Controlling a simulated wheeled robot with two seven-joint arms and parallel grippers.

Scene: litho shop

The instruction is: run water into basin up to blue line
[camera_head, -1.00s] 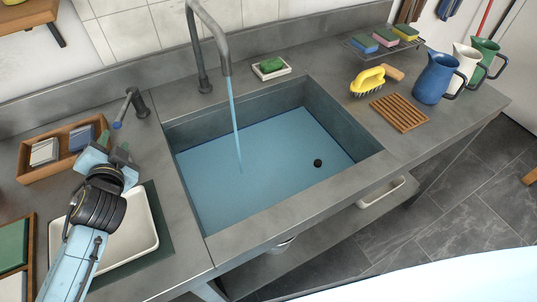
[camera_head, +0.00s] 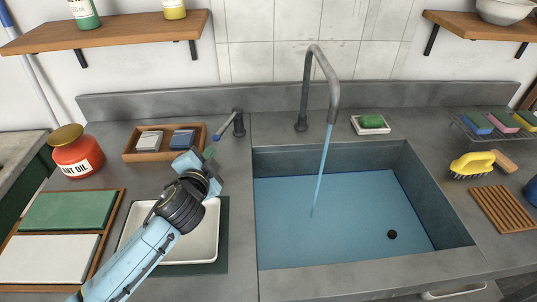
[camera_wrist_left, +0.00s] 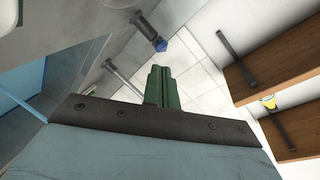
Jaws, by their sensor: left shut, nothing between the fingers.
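The sink basin (camera_head: 350,277) holds blue water (camera_head: 340,215). A stream (camera_head: 322,170) still runs from the grey spout (camera_head: 334,100). A dark blue line (camera_head: 380,171) shows along the basin's back wall right at the water's edge; I cannot tell any gap between them. The tap lever (camera_head: 238,122), with a blue tip (camera_head: 217,137), stands left of the basin. My left gripper (camera_head: 208,154) is shut and empty just below that tip, seemingly apart from it. In the left wrist view the blue tip (camera_wrist_left: 160,46) shows beyond the green fingers (camera_wrist_left: 160,88). My right gripper is out of view.
A wooden box with two blocks (camera_head: 130,156) lies behind my left gripper, and a white tray (camera_head: 212,240) lies under my left arm. A soap dish (camera_head: 371,131), yellow brush (camera_head: 470,163) and wooden rack (camera_head: 503,210) are right. A red oil jar (camera_head: 76,150) stands left.

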